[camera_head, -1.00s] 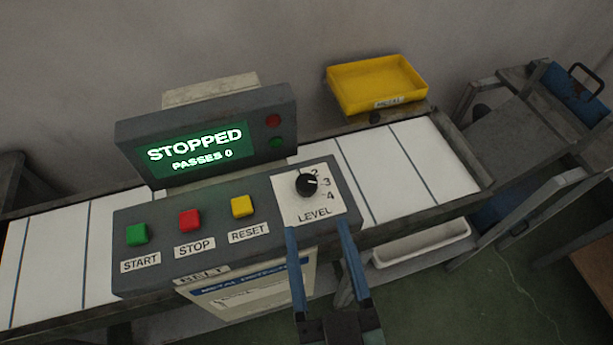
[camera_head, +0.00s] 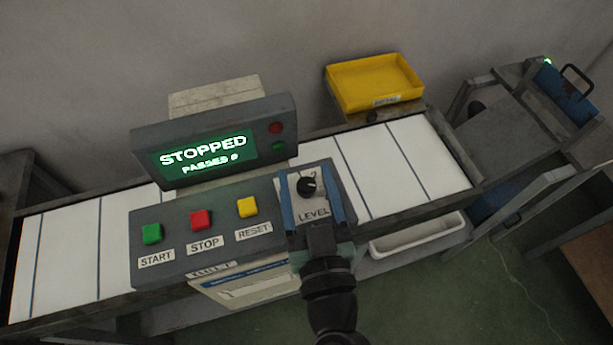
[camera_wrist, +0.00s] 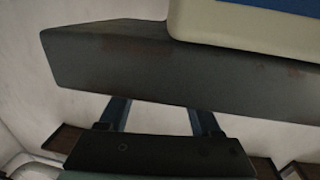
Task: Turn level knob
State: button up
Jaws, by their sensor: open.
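The round black level knob (camera_head: 307,187) sits on a white plate marked LEVEL, at the right end of the grey control panel (camera_head: 180,258). The number 2 shows beside the knob; the other numbers are hard to read. My gripper (camera_head: 309,192) is open, with one blue finger on each side of the knob in the head view. I cannot tell whether the fingers touch the knob. In the wrist view my gripper (camera_wrist: 160,112) shows both fingers apart, reaching past the panel's dark edge (camera_wrist: 130,65); the knob is hidden there.
Green START (camera_head: 152,233), red STOP (camera_head: 201,220) and yellow RESET (camera_head: 248,207) buttons lie left of the knob. The screen (camera_head: 205,152) reads STOPPED. A white belt (camera_head: 385,165) runs behind the panel. A yellow tray (camera_head: 375,82) stands at the back.

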jog(key=shift+c, duration=0.3)
grip_shut()
